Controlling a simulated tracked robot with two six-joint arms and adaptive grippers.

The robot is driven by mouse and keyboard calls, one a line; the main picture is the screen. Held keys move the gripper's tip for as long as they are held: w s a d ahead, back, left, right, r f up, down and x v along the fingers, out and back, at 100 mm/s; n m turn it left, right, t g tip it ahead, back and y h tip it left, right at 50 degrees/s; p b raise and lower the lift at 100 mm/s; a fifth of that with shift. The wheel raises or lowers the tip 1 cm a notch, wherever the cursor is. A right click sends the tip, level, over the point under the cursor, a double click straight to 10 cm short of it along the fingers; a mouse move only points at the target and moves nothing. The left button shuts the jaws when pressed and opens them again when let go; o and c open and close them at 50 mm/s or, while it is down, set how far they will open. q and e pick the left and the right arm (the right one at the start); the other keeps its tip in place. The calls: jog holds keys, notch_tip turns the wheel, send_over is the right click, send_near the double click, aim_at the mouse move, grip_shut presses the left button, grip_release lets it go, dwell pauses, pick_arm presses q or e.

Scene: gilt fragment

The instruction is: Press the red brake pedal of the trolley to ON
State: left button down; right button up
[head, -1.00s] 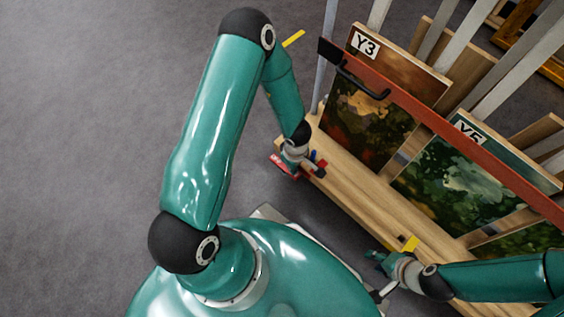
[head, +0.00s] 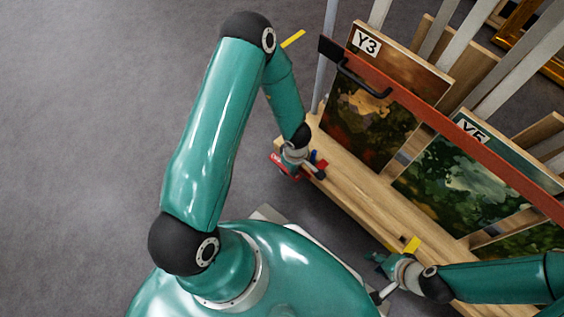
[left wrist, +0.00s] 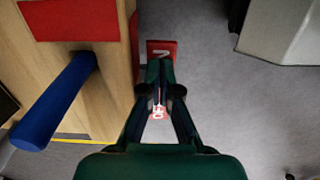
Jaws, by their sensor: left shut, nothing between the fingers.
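The red brake pedal (head: 277,160) sticks out from the near left end of the wooden trolley (head: 345,180), partly hidden by my left gripper in the head view. In the left wrist view, a red end with a white letter (left wrist: 162,48) shows just past the fingertips. Another part with white lettering (left wrist: 158,112) shows between the finger links. My left gripper (left wrist: 160,66) is shut and empty, its tips over the pedal; I cannot tell whether they touch it. My right gripper (head: 375,259) is beside the trolley's near edge; its opening is unclear.
Paintings labelled Y3 (head: 368,110) and Y5 (head: 470,180) stand on the trolley behind an orange-red rail (head: 440,125). A blue post (left wrist: 55,100) and red patch (left wrist: 72,18) are on its deck near my left gripper. Grey floor (head: 90,150) is free at left.

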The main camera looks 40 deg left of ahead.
pick_arm(q)
jog(key=shift+f, duration=0.25)
jog(key=shift+r, duration=0.2)
notch_tip(320, 180, up, 7)
jog(key=p, duration=0.8)
jog(key=shift+f, duration=0.1)
dwell(0.3)
jog(key=s+d+r+m+h, duration=0.25)
jog(key=s+d+m, duration=0.2)
jog(key=m, duration=0.35)
jog(key=s+d+r+m+h, duration=0.2)
jog(key=s+d+r+m, duration=0.2)
jog(key=d+m, duration=0.25)
notch_tip(320, 180, up, 31)
jog(key=p, duration=3.1)
jog(key=shift+f+m+t, duration=0.15)
jog(key=shift+m+t, duration=0.15)
jog(key=shift+m, duration=0.05)
